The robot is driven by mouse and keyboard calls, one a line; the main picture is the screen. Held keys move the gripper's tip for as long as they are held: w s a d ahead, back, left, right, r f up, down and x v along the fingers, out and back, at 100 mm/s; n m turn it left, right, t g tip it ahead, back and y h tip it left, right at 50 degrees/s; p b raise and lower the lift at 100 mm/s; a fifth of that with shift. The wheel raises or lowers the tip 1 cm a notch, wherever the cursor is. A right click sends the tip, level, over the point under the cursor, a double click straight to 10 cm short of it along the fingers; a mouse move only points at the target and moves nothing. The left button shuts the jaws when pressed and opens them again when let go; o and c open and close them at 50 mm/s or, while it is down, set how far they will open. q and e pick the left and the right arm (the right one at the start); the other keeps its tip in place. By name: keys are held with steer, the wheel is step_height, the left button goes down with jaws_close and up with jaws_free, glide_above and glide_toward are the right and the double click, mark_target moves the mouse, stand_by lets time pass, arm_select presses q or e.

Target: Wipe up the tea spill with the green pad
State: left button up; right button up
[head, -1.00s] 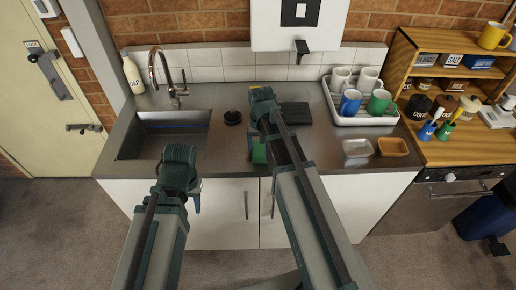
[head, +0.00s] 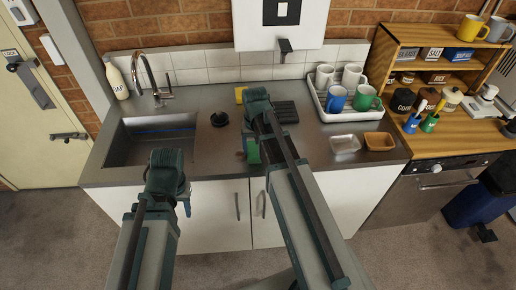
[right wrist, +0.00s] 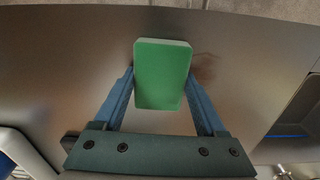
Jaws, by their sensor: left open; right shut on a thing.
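The green pad (right wrist: 162,75) is between the two blue fingers of my right gripper (right wrist: 160,95) in the right wrist view. My right gripper is shut on it. In the head view the pad (head: 252,151) shows low over the front of the steel counter, partly covered by my right arm. A faint brown wet-looking mark (right wrist: 207,64) shows on the counter beside the pad in the right wrist view; its full extent is hidden. I cannot make it out in the head view. My left gripper (head: 187,207) is open and empty in front of the cabinet, below the counter edge.
The sink (head: 150,140) and tap are at left. A black plug (head: 220,118), a yellow sponge (head: 240,95) and a dark ribbed mat (head: 286,112) lie near my right gripper. A mug rack (head: 345,115) and two small trays (head: 345,144) stand to the right.

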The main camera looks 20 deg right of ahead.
mark_target(236, 156)
steer(key=shift+w+a+f, duration=0.1)
steer(key=shift+w+a, duration=0.1)
steer(key=shift+a, duration=0.55)
steer(key=shift+w+a, duration=0.15)
steer(key=shift+a, duration=0.55)
steer(key=shift+a, duration=0.1)
steer(key=shift+w+a, duration=0.2)
steer(key=shift+a, duration=0.45)
steer(key=shift+w+a, duration=0.25)
steer(key=shift+a, duration=0.35)
steer(key=shift+w+a, duration=0.2)
steer(key=shift+a, duration=0.45)
step_height(236, 156, up, 6)
steer(key=p, duration=0.6)
steer(key=shift+d, duration=0.1)
step_height(236, 156, up, 3)
steer(key=p, duration=0.3)
